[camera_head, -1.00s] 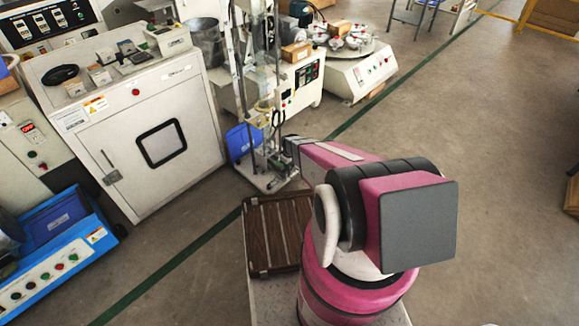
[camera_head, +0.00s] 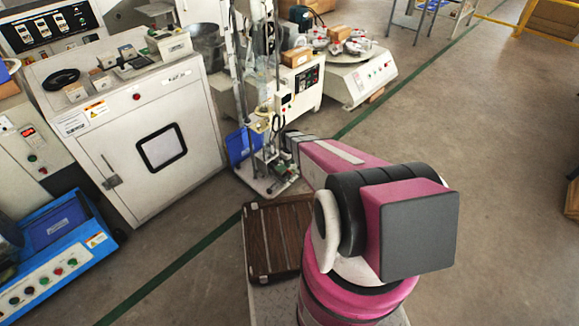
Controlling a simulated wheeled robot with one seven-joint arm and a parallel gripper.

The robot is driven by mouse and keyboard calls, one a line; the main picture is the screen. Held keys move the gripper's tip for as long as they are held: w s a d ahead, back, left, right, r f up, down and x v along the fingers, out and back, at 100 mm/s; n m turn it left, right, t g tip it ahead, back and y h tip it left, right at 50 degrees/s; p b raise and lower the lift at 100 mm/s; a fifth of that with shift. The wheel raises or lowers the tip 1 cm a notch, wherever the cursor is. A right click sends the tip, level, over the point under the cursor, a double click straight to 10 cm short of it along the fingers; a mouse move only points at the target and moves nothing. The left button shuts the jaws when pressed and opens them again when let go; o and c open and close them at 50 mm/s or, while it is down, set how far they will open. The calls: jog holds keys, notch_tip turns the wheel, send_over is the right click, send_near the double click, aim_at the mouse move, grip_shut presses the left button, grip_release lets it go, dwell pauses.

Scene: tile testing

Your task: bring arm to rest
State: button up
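My pink, black and white arm stands at the lower right of the head view. Its forearm reaches away toward the upper left and ends in a dark part near the tall test stand (camera_head: 262,110). My gripper cannot be made out; the far end of the arm is hidden or too small to tell from the stand's parts. Whether it holds anything does not show.
A brown slatted case (camera_head: 274,240) lies left of my arm's base. A white cabinet (camera_head: 120,165) stands at left, a blue machine (camera_head: 50,245) at lower left. A turntable machine (camera_head: 362,75) is at the back. The floor (camera_head: 490,160) at right is clear.

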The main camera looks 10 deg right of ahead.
jog(key=shift+r, duration=0.5)
jog(key=s+r+m, duration=0.3)
jog(key=s+r, duration=0.7)
jog(key=r, duration=0.6)
jog(key=s+r+m, duration=0.4)
jog(key=s+r, duration=0.7)
jog(key=r, duration=0.5)
jog(key=shift+s, duration=0.15)
